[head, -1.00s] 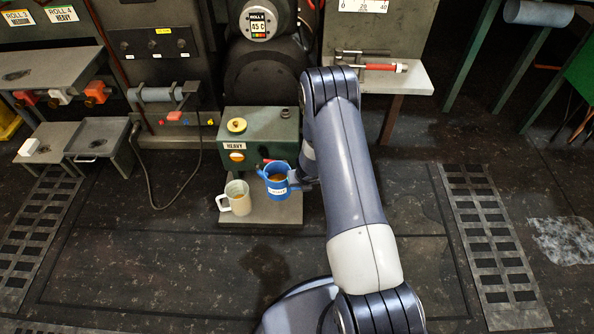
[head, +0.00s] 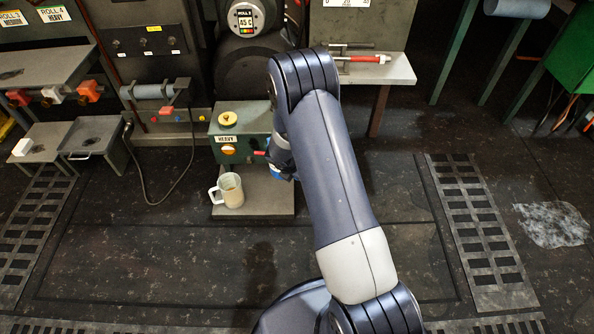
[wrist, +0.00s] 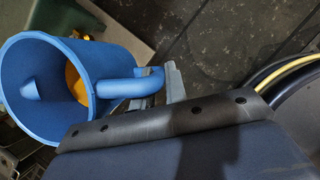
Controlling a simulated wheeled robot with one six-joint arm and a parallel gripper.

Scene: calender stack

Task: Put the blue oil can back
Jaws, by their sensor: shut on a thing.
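The blue oil can (wrist: 55,70) fills the upper left of the wrist view, its open top toward the camera and something orange inside. My gripper (wrist: 163,82) is shut on its handle at the right side of the can. In the head view only a small blue part of the can (head: 276,172) shows beside my arm, at the right of the green box marked HEAVY. The rest of the can and most of the gripper are hidden behind my arm there. I cannot tell whether the can touches the grey plate below.
A cream mug (head: 229,190) stands on the grey plate (head: 262,204), left of the can. The green HEAVY box (head: 245,118), with a yellow cap, stands just behind. A grey shelf (head: 395,70) with a red-handled tool is at back right. Open floor lies in front.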

